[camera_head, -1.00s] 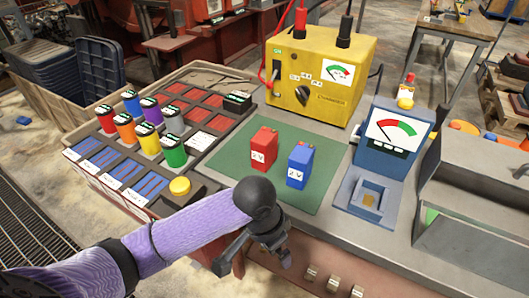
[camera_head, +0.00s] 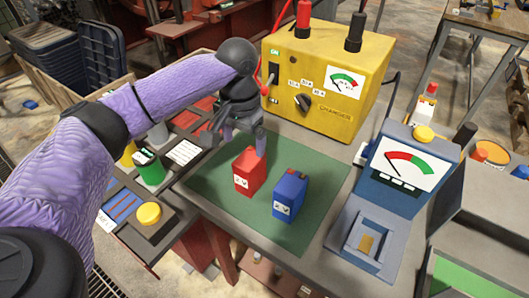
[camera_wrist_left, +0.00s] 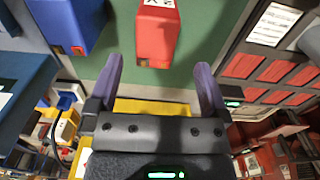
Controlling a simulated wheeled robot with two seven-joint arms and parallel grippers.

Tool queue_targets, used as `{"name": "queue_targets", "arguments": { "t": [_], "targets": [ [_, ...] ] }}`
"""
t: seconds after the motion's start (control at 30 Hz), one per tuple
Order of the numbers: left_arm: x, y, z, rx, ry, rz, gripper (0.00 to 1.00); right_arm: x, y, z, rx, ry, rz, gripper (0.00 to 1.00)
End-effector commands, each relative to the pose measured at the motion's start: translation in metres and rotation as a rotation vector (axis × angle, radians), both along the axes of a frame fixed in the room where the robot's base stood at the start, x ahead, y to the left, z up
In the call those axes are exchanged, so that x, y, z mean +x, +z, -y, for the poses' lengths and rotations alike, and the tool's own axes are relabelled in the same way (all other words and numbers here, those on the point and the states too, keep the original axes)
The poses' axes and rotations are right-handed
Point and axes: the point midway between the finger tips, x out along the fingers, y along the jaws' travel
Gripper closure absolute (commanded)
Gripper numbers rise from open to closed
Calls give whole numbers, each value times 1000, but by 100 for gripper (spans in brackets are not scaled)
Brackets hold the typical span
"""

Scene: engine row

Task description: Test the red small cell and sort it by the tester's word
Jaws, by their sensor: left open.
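The red small cell (camera_head: 250,172) stands upright on the green mat (camera_head: 222,181), its white label facing front. It also shows in the left wrist view (camera_wrist_left: 158,30), between and beyond my open fingertips. My left gripper (camera_head: 235,143) is open and empty, just above and behind the red cell; contact cannot be told. It also shows in the left wrist view (camera_wrist_left: 158,75). The blue tester (camera_head: 393,190) stands at the right, with a red-and-green dial and an empty cradle (camera_head: 367,235) in front. My right gripper is out of view.
A blue cell (camera_head: 290,196) stands close to the red one, at its right. The yellow charger (camera_head: 330,75) stands behind the mat. My left arm hides much of the rack of coloured cells at the left.

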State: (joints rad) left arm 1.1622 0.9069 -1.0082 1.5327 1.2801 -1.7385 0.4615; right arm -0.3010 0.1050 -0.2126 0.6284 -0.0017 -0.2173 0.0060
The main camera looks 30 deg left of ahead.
Motion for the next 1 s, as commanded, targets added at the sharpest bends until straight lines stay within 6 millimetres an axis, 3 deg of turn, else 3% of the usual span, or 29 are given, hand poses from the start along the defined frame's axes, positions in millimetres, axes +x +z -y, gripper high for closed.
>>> {"name": "queue_targets", "arguments": {
  "t": [0.13, 0.37, 0.6, 0.8, 1.0],
  "targets": [
    [0, -13, -1, 1, 3, -3, 0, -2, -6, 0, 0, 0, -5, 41],
    [2, -57, 1, 1, 2, -3, 0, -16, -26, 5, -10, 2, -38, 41],
    [8, -100, 4, 2, 1, -3, 0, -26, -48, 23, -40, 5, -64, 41],
    [8, -99, 4, 2, 1, 0, 0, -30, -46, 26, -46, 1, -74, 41],
    [8, -99, 4, 2, 1, 0, 40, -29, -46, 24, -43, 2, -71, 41]
  ]
}}
